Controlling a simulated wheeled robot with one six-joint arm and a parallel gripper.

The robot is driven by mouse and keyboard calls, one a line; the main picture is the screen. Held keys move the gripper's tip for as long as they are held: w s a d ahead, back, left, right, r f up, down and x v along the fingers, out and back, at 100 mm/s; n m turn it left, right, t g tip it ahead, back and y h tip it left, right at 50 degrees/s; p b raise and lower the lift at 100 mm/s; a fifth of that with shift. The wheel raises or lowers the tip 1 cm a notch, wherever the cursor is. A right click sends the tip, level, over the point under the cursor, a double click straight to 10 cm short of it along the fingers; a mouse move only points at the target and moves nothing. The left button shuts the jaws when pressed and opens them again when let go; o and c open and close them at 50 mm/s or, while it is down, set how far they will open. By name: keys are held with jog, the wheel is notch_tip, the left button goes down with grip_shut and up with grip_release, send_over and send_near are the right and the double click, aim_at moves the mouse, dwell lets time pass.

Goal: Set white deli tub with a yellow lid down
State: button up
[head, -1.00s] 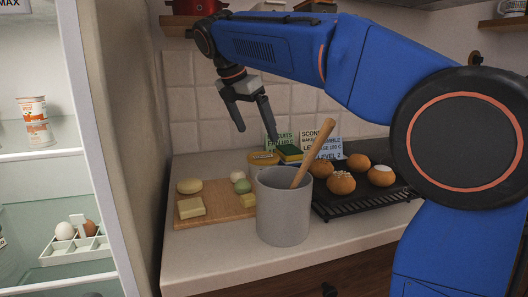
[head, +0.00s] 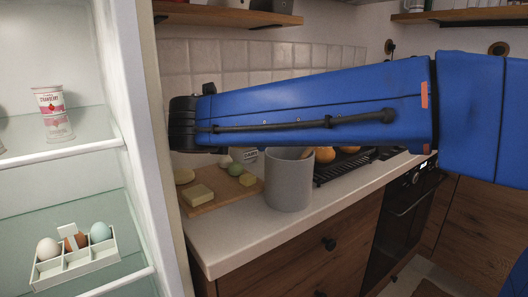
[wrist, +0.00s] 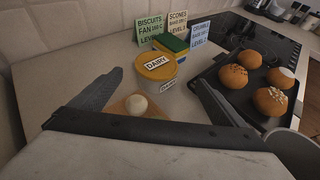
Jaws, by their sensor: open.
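The white deli tub with a yellow lid (wrist: 157,70) stands upright on the counter in the wrist view, with "DAIRY" labels on its lid and side. My gripper (wrist: 158,79) is open, its two dark fingers spread left and right in front of the tub. The tub appears between the fingertips, and I see no finger closed on it. Whether a finger touches it I cannot tell.
A baking tray of buns (wrist: 233,76) is at right. A grey canister (head: 289,184) stands near the counter front, beside a wooden board (head: 215,197). Open counter lies left of the tub.

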jog(key=shift+s+f, duration=0.1)
jog(key=shift+f, duration=0.05)
jog(key=shift+w+d+f, duration=0.1)
jog(key=shift+w+f, duration=0.05)
jog(key=shift+w, duration=0.15)
jog(key=x, duration=0.5)
jog(key=shift+a+x, duration=0.15)
jog(key=shift+x, duration=1.4)
jog(key=shift+a+x, duration=0.2)
jog(key=shift+x, duration=1.4)
jog(key=c, duration=1.4)
jog(key=shift+o, duration=0.2)
